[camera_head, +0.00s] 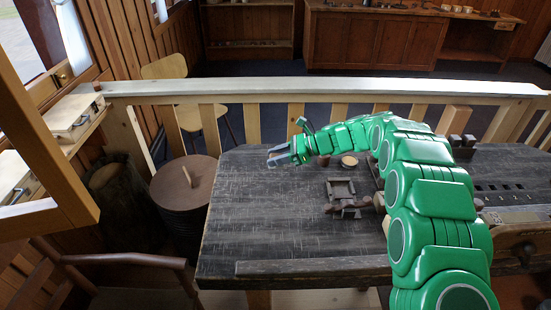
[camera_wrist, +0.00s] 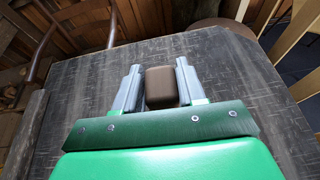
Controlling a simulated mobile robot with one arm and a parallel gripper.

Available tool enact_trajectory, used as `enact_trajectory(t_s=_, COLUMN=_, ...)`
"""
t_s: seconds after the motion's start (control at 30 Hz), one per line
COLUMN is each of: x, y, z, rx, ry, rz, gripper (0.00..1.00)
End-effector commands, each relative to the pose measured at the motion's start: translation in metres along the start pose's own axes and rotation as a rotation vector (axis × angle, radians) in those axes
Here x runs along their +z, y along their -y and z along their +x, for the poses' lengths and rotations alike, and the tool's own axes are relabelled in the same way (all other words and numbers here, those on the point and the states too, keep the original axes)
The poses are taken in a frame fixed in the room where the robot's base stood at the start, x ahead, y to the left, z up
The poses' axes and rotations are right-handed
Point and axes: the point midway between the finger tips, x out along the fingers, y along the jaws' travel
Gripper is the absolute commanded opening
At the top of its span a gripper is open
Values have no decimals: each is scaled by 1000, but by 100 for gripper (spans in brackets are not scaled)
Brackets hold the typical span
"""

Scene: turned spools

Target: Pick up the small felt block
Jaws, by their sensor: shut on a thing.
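The small felt block (camera_wrist: 161,87) is dark brown with rounded edges. In the wrist view it sits between the two grey fingers of my gripper (camera_wrist: 160,85), which is shut on it. In the head view my gripper (camera_head: 279,156) is at the end of the green arm, above the left part of the dark worktable (camera_head: 240,210). The block is too small or hidden to make out there. In the wrist view the scratched tabletop (camera_wrist: 230,70) lies beyond and below the block.
A small square wooden frame (camera_head: 341,188) and a round light disc (camera_head: 349,161) lie on the table right of my gripper. A railing (camera_head: 320,88) runs behind the table. The table's left front is clear.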

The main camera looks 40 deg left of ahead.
Motion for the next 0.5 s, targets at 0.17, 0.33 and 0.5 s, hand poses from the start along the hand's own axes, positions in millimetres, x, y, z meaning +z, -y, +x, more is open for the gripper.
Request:
enact_trajectory(t_s=0.17, x=11, y=-20, z=-9, rx=-1, ry=1, rz=-1, gripper=10)
enact_trajectory(t_s=0.33, x=18, y=-40, z=-16, rx=-2, ry=2, rz=-1, gripper=10)
enact_trajectory(t_s=0.5, x=23, y=-60, z=-22, rx=0, ry=1, rz=1, gripper=10)
